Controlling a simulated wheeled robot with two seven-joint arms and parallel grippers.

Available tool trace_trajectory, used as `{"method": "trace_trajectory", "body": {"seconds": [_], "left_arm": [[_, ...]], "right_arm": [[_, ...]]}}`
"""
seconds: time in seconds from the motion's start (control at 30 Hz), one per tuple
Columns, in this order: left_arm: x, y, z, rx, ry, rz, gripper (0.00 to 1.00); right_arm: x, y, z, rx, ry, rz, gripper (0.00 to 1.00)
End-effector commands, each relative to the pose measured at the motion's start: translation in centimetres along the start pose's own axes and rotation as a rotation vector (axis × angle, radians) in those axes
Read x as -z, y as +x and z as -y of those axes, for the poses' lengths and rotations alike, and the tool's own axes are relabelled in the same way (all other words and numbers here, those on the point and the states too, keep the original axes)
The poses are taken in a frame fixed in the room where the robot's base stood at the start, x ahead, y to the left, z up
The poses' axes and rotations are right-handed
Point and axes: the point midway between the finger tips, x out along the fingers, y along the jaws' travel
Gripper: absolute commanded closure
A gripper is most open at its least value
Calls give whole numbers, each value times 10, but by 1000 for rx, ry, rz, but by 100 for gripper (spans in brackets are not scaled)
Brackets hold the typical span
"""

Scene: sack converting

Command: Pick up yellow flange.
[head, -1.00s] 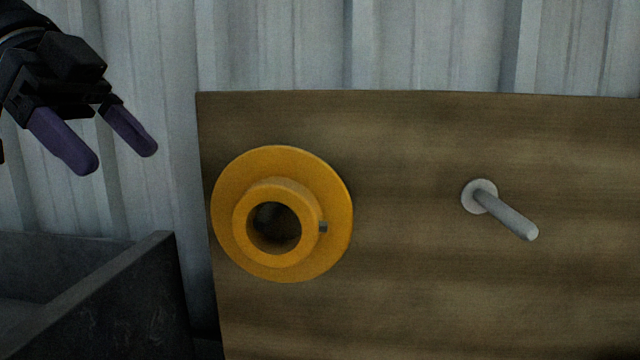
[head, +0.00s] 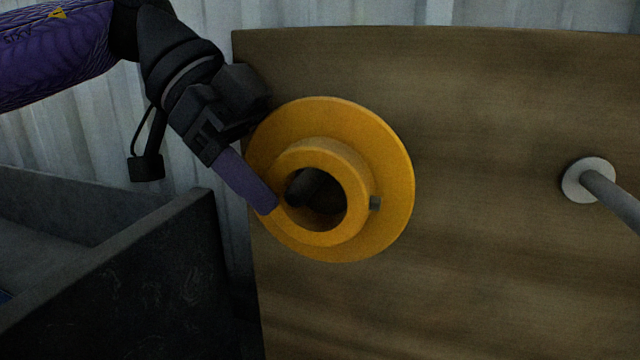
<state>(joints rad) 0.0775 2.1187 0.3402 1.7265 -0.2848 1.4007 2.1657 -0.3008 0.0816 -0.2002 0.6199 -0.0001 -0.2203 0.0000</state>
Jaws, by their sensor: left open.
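The yellow flange (head: 382,160), a wide disc with a raised hub, is up against the wooden board, its open bore facing me. A small grey pin sticks out of the right side of the hub. Something dark and rounded, possibly a peg end, shows inside the bore. My left gripper (head: 264,202) is open at the flange's left side. One purple finger overlaps the disc in the picture, its tip beside the hub's left edge. The other finger is hidden, and I cannot tell whether the visible one touches. My right gripper is not in view.
The wooden board (head: 500,270) fills the right side. A bare grey peg (head: 608,195) with a pale round base sticks out of it at the right. A dark open bin (head: 120,270) stands at the lower left. A pale corrugated wall is behind.

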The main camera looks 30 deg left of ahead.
Motion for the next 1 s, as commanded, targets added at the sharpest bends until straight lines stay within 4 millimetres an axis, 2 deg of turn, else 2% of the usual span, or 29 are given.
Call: {"method": "trace_trajectory", "body": {"seconds": [0.1,0.5,1.0], "left_arm": [[0,0,0,0,-1,0,15],[0,0,0,0,-1,0,99],[0,-1,0,1,-1,-1,100]], "right_arm": [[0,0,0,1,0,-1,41],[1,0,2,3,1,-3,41],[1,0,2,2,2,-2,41]]}}
